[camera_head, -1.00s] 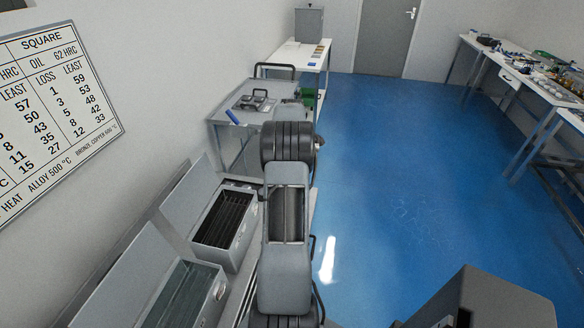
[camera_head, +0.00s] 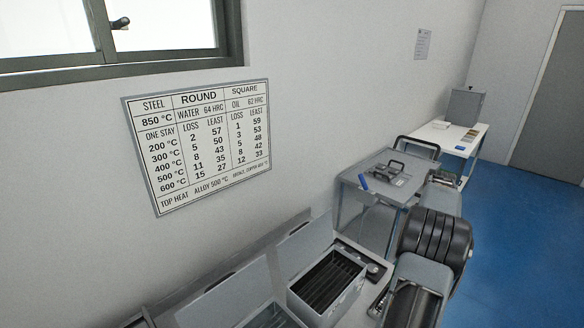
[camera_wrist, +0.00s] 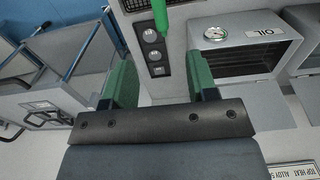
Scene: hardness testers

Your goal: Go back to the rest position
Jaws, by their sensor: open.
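My gripper (camera_wrist: 160,82) shows in the wrist view with its two green-padded fingers spread apart. I see nothing held between them. Below it in that view is a grey panel with round knobs (camera_wrist: 152,45) and a green upright piece (camera_wrist: 162,14) at the top edge. My arm shows at the lower right of the head view, but the gripper itself cannot be made out there.
A grey box labelled OIL (camera_wrist: 245,45) with a dial is close on the right in the wrist view. An open box with dark slats (camera_head: 328,284) stands on the left bench. A grey cart (camera_head: 390,170) and white table (camera_head: 448,136) stand beyond. Blue floor (camera_head: 510,235) is clear at right.

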